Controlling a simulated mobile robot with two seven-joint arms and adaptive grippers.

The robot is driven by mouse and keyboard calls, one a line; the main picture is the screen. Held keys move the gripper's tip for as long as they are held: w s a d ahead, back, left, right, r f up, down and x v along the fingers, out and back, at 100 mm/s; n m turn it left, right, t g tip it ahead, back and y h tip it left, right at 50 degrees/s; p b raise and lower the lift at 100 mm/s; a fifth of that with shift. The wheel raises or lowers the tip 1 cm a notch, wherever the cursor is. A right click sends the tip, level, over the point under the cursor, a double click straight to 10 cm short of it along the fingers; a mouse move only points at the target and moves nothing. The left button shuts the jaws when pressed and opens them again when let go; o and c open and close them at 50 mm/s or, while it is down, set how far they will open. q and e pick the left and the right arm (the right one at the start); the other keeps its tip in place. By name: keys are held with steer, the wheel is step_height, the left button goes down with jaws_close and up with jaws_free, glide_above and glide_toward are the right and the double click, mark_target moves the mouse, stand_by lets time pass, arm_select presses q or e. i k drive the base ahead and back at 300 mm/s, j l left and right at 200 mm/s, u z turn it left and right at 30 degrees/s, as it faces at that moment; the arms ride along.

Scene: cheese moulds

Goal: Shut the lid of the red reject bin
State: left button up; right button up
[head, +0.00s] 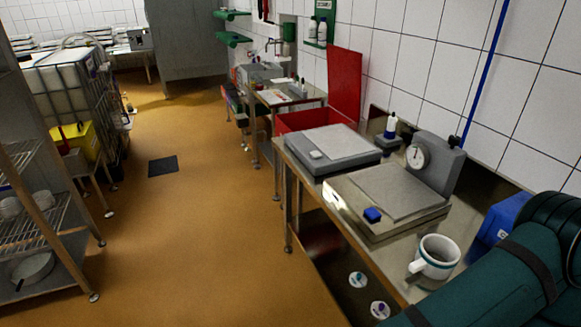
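Neither of my grippers shows in the head view.
Shelving (45,205) and a caged tank (65,82) stand left. The orange floor (190,225) between is mostly clear.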

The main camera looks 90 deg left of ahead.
mark_target(344, 65)
steer(key=k+j+u, duration=0.1)
steer(key=u, duration=0.25)
steer(key=j+u, duration=0.35)
steer(key=k+j+u, duration=0.1)
steer(key=u, duration=0.25)
steer(key=j+u, duration=0.45)
steer(key=j, duration=0.55)
steer(key=j+u, duration=0.1)
steer(key=j, duration=0.4)
steer(key=i+j+u, duration=0.1)
steer(key=j, duration=0.35)
steer(key=i+j, duration=0.1)
steer(key=j, duration=1.15)
steer(key=i+j, duration=0.15)
steer(key=j, duration=0.5)
steer(key=i+j, duration=0.55)
steer(key=i+j+z, duration=0.15)
steer(key=i+j, duration=0.4)
steer(key=j, duration=0.15)
steer(key=i+j, duration=0.5)
steer(key=j, duration=0.15)
steer(key=z, duration=0.05)
